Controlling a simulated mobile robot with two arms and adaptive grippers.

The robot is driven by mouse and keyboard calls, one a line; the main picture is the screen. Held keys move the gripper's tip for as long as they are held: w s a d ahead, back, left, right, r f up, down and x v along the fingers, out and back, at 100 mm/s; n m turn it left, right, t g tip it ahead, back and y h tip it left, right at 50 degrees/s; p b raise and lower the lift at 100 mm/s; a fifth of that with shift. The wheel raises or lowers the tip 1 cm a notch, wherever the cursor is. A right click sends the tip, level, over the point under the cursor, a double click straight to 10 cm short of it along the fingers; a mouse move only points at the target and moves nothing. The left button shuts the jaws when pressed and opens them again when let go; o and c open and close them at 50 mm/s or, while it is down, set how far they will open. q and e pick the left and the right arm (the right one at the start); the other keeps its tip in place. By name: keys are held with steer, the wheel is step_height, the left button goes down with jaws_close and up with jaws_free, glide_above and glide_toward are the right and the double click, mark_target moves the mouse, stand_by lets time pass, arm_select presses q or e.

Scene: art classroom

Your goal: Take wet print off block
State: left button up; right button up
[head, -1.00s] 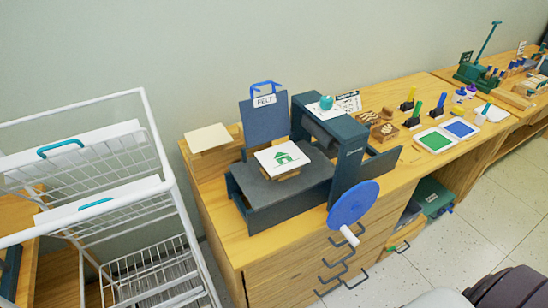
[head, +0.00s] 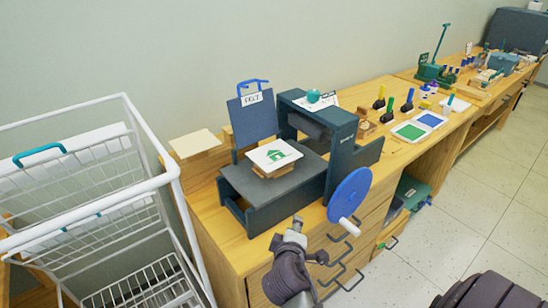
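The print (head: 272,154), a white sheet with a green house picture, lies flat on top of the wooden block (head: 271,172). The block sits on the dark grey bed of the printing press (head: 240,180). Only the block's edges show under the sheet. My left gripper is not in view.
A blue crank wheel (head: 349,195) with a white handle sticks out at the press's front right. A blue felt (head: 252,118) stands behind the bed. A white wire rack (head: 150,186) is at left. Ink pads (head: 409,132) and rollers lie right of the press.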

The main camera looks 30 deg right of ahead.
steer(key=w+d+r+n+t+h, duration=0.25)
steer(key=w+r+h, duration=0.2)
steer(key=r, duration=0.55)
steer(key=p, duration=0.1)
glide_toward(299, 154)
steer(key=shift+n+y, duration=0.25)
steer(key=x, duration=0.4)
steer(key=shift+r, duration=0.2)
steer(key=p+x, duration=0.1)
steer(key=x, duration=0.4)
steer(key=shift+w+d+f+p, duration=0.2)
steer(key=shift+w+d+p, duration=0.05)
steer(key=shift+d+p, duration=0.1)
jaws_close()
